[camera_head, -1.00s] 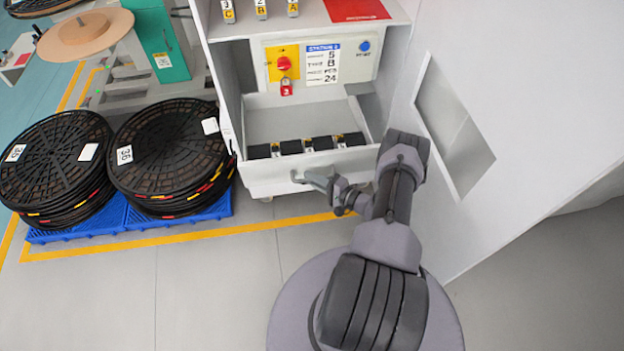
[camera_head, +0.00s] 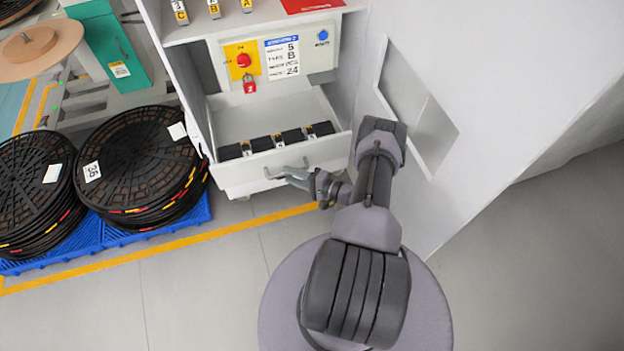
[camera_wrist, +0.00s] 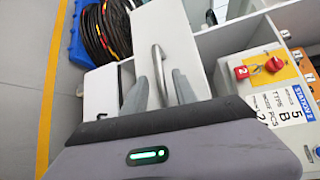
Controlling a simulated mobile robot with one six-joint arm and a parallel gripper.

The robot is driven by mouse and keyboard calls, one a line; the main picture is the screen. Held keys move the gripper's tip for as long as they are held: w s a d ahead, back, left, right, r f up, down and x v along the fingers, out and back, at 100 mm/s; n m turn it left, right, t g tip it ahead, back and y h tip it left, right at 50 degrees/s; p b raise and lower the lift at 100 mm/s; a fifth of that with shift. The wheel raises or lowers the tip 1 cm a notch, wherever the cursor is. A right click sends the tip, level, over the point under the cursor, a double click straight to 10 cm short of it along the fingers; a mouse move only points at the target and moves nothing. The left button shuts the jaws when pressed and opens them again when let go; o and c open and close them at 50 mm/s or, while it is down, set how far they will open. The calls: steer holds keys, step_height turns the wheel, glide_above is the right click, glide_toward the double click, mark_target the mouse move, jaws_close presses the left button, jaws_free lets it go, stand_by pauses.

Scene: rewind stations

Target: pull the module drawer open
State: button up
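The module drawer (camera_head: 240,172) is a white drawer low in the station cabinet, standing out so its inside shows. Several black modules (camera_head: 278,140) sit in a row behind its front. Its grey bar handle (camera_head: 298,164) is on the front face; it also shows in the wrist view (camera_wrist: 158,65). My gripper (camera_head: 287,177) is at the handle. In the wrist view my gripper (camera_wrist: 160,88) has its two fingers on either side of the bar, with a gap visible, so it looks open around the handle. Contact with the bar is not clear.
Stacked black reels (camera_head: 135,165) stand on blue pallets (camera_head: 150,228) at left. The cabinet's control panel (camera_head: 275,60), with a red knob and red padlock (camera_head: 249,84), is above the drawer. A white side wall (camera_head: 500,90) is at right. Floor in front is clear.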

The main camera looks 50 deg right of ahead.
steer(key=p+v, duration=0.2)
steer(key=v, duration=1.3)
steer(key=shift+p, duration=0.3)
steer(key=shift+s, duration=0.1)
